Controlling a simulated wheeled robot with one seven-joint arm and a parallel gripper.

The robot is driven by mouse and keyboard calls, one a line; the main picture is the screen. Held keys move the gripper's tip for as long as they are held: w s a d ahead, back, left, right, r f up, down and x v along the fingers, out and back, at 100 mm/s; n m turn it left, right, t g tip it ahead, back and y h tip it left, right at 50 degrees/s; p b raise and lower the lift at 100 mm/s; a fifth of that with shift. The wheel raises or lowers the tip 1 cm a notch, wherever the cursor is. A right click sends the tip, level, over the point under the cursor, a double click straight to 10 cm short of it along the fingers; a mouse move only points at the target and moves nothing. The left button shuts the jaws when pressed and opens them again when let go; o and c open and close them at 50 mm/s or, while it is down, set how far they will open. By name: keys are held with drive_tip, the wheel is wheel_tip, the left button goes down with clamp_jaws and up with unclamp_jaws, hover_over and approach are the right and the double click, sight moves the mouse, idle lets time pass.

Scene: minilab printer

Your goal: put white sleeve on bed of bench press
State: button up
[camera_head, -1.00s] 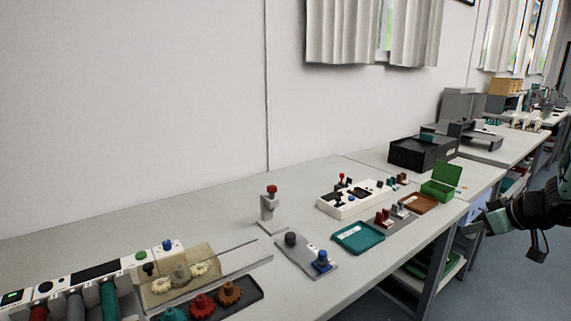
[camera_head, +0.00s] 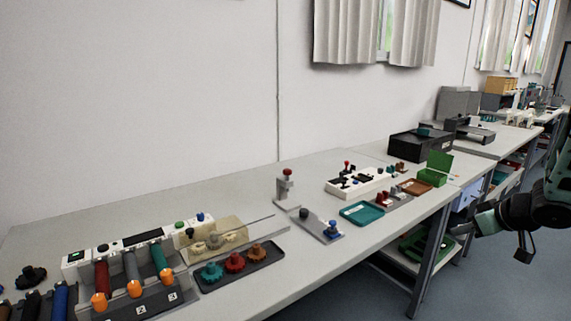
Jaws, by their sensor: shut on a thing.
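The bench press (camera_head: 285,187) is likely the small grey upright stand with a red knob on top, near the middle of the bench. Its low grey bed (camera_head: 287,204) lies at the foot of the stand, and I see nothing clearly resting on it. My gripper (camera_head: 483,222) is at the right, off the front of the bench and well away from the press. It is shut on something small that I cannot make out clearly. I cannot pick out the white sleeve for certain anywhere in view.
A grey plate (camera_head: 322,229) with two knobbed parts lies right of the press. Beyond it are a teal tray (camera_head: 362,213) and a white panel (camera_head: 357,182). A gear tray (camera_head: 240,270) and roller unit (camera_head: 135,285) are at the left. Floor is free before the bench.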

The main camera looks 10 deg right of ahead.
drive_tip(key=w+a+f+p, duration=0.1)
drive_tip(key=w+a+f, duration=0.3)
drive_tip(key=a, duration=0.4)
drive_tip(key=w+a+f+p, duration=0.1)
drive_tip(key=w+a+f, duration=0.3)
drive_tip(key=a, duration=0.4)
drive_tip(key=s+a+f+m+h, duration=0.1)
drive_tip(key=s+a+f+m, duration=0.1)
drive_tip(key=a+f, duration=0.45)
drive_tip(key=shift+s+a+r+p, duration=0.15)
drive_tip(key=shift+s+a+r, duration=0.15)
drive_tip(key=shift+s+r, duration=0.35)
drive_tip(key=shift+s+a+r+p, duration=0.15)
drive_tip(key=shift+s+a+r, duration=0.2)
drive_tip(key=shift+s, duration=0.5)
drive_tip(key=shift+s+a+r+p, duration=0.15)
drive_tip(key=shift+s+a+r, duration=0.25)
drive_tip(key=shift+s, duration=0.35)
